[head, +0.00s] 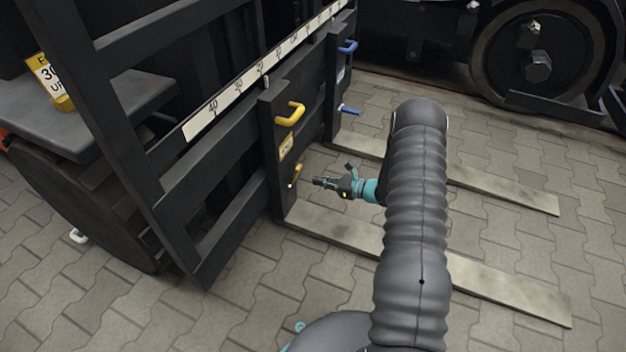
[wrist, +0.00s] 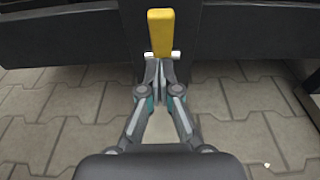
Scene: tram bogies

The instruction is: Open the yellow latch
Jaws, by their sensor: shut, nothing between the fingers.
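The yellow latch (head: 296,173) is a small lever low on the dark upright of the fork carriage, below a yellow handle (head: 292,114) and a yellow label. In the wrist view the latch (wrist: 160,32) stands upright against the dark post, with pale pin ends at both sides of its lower end. My gripper (head: 317,181) is just right of the latch in the head view, its fingers pointing at it. In the wrist view my gripper (wrist: 160,62) is shut and empty, its tips at the latch's lower end. I cannot tell whether they touch it.
Two flat forks (head: 470,278) (head: 500,187) reach right over the paving. A blue handle (head: 348,47) and a blue lever (head: 350,110) are on the farther upright. A numbered scale (head: 262,70) runs along the carriage. A large wheel (head: 540,55) stands behind. Paving between the forks is open.

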